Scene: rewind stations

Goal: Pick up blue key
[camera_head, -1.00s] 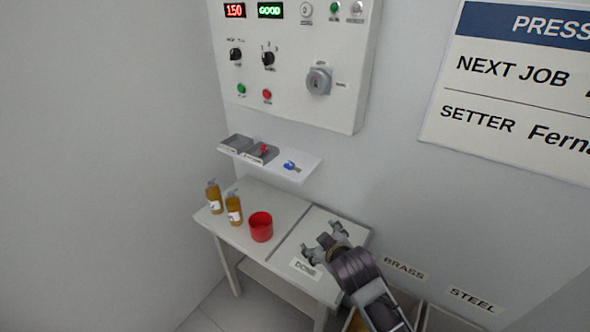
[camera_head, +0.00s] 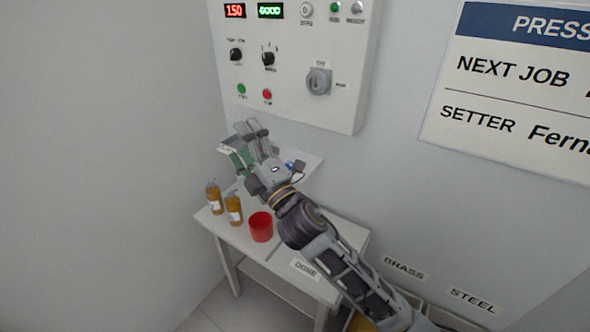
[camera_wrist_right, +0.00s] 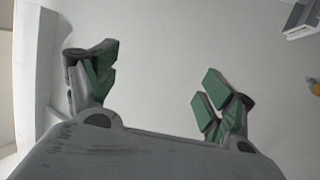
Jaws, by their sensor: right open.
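The blue key (camera_head: 289,165) lies on the small white wall shelf (camera_head: 312,167) below the control panel. Only a bit of its blue shows behind my right gripper (camera_head: 247,144) in the head view. My right gripper is in front of the shelf's left part, with its fingers pointing up and left, past the key. In the right wrist view the green-padded fingers (camera_wrist_right: 160,80) are wide apart with nothing between them. The key does not show in that view. My left gripper is not in view.
Below, a table holds two amber bottles (camera_head: 234,208) and a red cup (camera_head: 261,227). My gripper hides the shelf's grey trays. Bins labelled BRASS and STEEL stand lower right.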

